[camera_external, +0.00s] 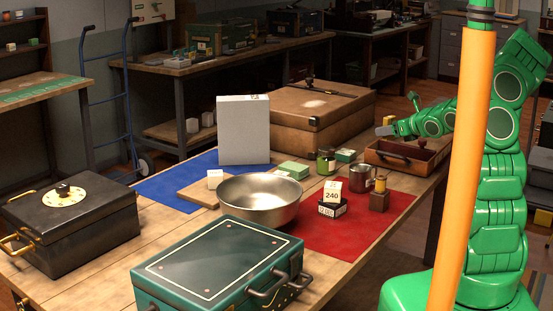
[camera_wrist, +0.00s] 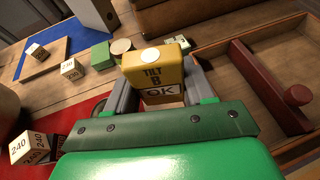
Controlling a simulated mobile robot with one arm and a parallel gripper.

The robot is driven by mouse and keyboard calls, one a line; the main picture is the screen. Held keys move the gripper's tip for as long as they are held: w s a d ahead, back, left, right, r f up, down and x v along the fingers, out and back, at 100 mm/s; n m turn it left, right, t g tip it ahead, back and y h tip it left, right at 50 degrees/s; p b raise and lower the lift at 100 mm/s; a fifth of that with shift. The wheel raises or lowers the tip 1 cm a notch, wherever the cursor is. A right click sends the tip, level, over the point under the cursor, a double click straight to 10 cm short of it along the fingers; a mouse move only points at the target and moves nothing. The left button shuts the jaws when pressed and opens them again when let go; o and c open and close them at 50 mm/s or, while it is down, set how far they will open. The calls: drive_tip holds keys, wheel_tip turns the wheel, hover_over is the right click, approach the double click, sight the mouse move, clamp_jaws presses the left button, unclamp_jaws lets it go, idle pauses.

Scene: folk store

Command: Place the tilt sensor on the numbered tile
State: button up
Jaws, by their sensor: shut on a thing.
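The yellow tilt sensor (camera_wrist: 153,72), marked "TILT B OK", fills the space between the grey jaws of my gripper (camera_wrist: 160,92) in the wrist view. In the external view my gripper (camera_external: 386,130) is at the right, near the wooden tray, with the small yellow sensor (camera_external: 388,120) at its tip. The sensor looks held above the table. A pale block numbered 240 (camera_external: 331,194) sits on a dark base on the red mat (camera_external: 352,232); it also shows in the wrist view (camera_wrist: 28,147). I cannot tell which piece is the numbered tile.
A wooden tray (camera_external: 425,157) with a red-brown handle is beside my gripper. A brown case (camera_external: 318,120) and white box (camera_external: 243,130) are behind.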

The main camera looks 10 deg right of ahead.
drive_tip(key=w+a+r, duration=0.1)
drive_tip(key=w+a, duration=0.1)
drive_tip(key=w, duration=0.1)
drive_tip(key=m+h, duration=0.2)
hover_over(347, 152)
drive_tip(key=s, duration=0.1)
drive_tip(key=shift+t, duration=0.4)
drive_tip(key=shift+s+f, duration=0.15)
drive_tip(key=shift+f, duration=3.4)
drive_tip(key=shift+w+a+f, duration=0.1)
drive_tip(key=shift+w+f, duration=0.55)
drive_tip(key=shift+w, duration=0.1)
